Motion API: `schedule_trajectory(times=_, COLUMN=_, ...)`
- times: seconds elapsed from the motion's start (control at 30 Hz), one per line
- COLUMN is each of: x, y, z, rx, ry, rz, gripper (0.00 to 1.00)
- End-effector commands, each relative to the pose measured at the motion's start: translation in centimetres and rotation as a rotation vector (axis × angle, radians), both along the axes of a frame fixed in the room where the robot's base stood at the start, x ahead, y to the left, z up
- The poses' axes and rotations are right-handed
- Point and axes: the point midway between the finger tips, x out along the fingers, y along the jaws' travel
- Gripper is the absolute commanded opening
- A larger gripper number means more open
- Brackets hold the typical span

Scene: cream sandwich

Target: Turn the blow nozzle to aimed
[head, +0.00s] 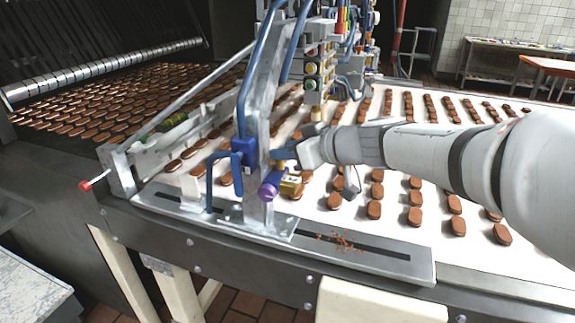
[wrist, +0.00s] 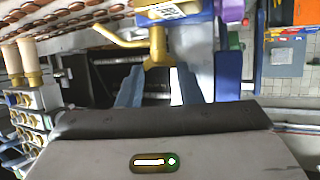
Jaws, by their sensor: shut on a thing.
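The blow nozzle is brass-yellow; in the wrist view its block (wrist: 172,12) has a thin bent tube (wrist: 118,40) reaching to the left and a stubby part pointing down between my fingers. In the head view the brass block (head: 291,187) sits beside a purple knob (head: 269,190) at the foot of the grey upright post. My gripper (head: 282,158) comes in from the right, just above the block. In the wrist view my gripper (wrist: 158,76) has its two blue fingers on either side of the stubby brass part, shut on it. The exact contact is hard to see.
The grey post (head: 256,120) carries a blue fitting (head: 243,155) close to my fingers. Rows of brown biscuits (head: 374,209) lie on the white belt behind and right. A slotted metal plate (head: 375,253) with crumbs runs along the front edge.

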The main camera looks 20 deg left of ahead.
Motion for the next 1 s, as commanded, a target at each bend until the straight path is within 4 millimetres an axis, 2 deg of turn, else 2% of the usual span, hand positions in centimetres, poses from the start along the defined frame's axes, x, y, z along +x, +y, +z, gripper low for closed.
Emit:
schedule_trajectory(times=0.03, x=-0.10, y=0.04, z=-0.41, rx=0.001, ry=-0.002, rz=-0.014, gripper=0.10)
schedule_trajectory(times=0.47, x=-0.08, y=-0.05, z=0.08, rx=0.003, ry=-0.001, rz=-0.045, gripper=0.10)
schedule_trajectory(times=0.5, x=-0.07, y=-0.05, z=0.08, rx=0.003, ry=-0.001, rz=-0.045, gripper=0.35)
schedule_trajectory(times=0.73, x=-0.10, y=-0.02, z=0.06, rx=0.003, ry=-0.001, rz=-0.043, gripper=0.54)
schedule_trajectory(times=1.0, x=-0.16, y=0.04, z=0.03, rx=0.004, ry=0.000, rz=-0.040, gripper=0.55)
